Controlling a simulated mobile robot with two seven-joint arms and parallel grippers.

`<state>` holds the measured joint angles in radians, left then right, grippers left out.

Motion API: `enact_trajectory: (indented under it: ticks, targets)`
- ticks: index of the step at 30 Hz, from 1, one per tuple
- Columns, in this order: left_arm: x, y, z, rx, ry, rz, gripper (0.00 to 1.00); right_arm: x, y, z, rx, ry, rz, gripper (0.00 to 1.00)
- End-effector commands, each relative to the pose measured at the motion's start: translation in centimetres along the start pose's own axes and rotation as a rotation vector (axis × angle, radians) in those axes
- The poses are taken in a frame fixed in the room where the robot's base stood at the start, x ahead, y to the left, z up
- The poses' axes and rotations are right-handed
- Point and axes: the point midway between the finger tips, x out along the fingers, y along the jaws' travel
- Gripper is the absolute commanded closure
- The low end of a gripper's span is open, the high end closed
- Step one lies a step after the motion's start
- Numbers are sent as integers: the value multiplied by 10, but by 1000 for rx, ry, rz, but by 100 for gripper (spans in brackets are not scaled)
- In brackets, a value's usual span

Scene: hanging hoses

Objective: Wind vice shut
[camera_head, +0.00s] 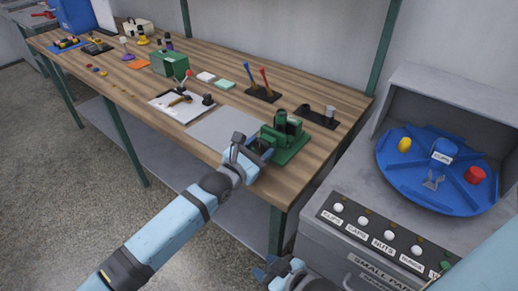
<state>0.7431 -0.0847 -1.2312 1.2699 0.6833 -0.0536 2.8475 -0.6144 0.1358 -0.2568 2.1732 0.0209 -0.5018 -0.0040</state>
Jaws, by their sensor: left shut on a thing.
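The green vice (285,136) stands on the front right corner of the wooden workbench. My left gripper (254,151) is at the vice's near left side and is shut on the vice handle, which is mostly hidden by the fingers. How far apart the vice jaws are is too small to tell. My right gripper (266,268) is low at the bottom of the view, in front of the bench and away from the vice. Its fingertips look apart, with nothing between them.
A grey mat (218,128) and a white board (178,108) lie left of the vice on the workbench (330,142). Two levers (263,86) stand behind it. A grey small-parts machine (335,235) with a blue turntable (408,178) stands at the right.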

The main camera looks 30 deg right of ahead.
Motion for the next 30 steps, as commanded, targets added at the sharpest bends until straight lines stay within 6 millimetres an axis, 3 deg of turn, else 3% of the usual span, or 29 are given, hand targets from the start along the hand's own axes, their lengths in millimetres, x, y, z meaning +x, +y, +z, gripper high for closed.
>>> enact_trajectory:
  ticks: [30]
  targets:
    - [0,-2,-1,573,0,0,76,4,-3,1,11,27,-14,61]
